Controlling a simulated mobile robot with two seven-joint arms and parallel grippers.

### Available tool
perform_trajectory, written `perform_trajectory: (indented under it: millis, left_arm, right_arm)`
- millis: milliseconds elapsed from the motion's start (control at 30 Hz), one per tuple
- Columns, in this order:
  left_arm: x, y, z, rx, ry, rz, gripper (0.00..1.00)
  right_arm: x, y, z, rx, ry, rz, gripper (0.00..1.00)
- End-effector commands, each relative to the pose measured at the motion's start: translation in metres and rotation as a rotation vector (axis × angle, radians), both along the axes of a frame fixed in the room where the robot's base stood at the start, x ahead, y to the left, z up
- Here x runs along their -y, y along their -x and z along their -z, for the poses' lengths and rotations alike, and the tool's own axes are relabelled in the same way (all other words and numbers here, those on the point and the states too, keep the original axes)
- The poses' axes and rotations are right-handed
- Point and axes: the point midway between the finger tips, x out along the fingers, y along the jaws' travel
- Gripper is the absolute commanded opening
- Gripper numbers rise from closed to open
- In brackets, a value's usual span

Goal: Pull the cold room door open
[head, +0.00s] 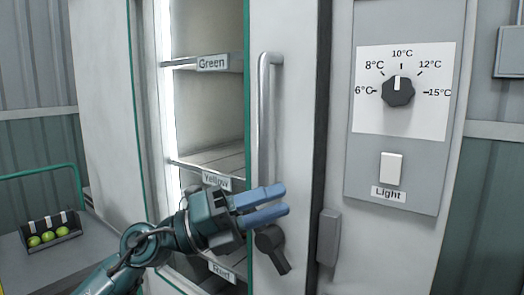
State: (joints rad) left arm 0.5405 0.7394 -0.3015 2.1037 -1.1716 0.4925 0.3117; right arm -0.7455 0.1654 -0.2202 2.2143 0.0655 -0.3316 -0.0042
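The cold room door (290,120) is a white panel standing partly open, with lit shelves showing past its left edge. Its vertical metal handle (264,115) runs down the panel. A dark lever (272,250) sits lower on the door. My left gripper (275,201) comes in from the lower left, its two blue fingers pointing right across the handle's lower end. The fingers are a little apart, with nothing seen held between them. They hide the handle's lower end, so I cannot tell whether they touch it. My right gripper is not in view.
Shelves labelled Green (213,63), Yellow and Red are inside. Right of the door is a control panel with a temperature dial (398,91) and a light switch (391,168). At left, a crate (50,234) of green tomatoes stands on a grey surface with a green rail.

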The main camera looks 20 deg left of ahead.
Motion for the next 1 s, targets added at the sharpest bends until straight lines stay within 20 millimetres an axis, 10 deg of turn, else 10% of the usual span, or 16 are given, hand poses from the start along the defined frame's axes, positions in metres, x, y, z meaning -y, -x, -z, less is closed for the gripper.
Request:
perform_trajectory:
  millis: [233,533,1000]
  left_arm:
    - [-0.042,0.005,-0.046,0.437,-0.614,-0.291,0.39]
    - [-0.105,0.012,-0.099,0.581,-0.890,-0.647,0.39]
    - [-0.072,-0.047,-0.107,0.585,-0.900,-0.667,0.39]
  right_arm:
    - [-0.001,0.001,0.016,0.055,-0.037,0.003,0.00]
    - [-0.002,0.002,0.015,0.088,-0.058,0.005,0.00]
    - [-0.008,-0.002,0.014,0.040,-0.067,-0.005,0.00]
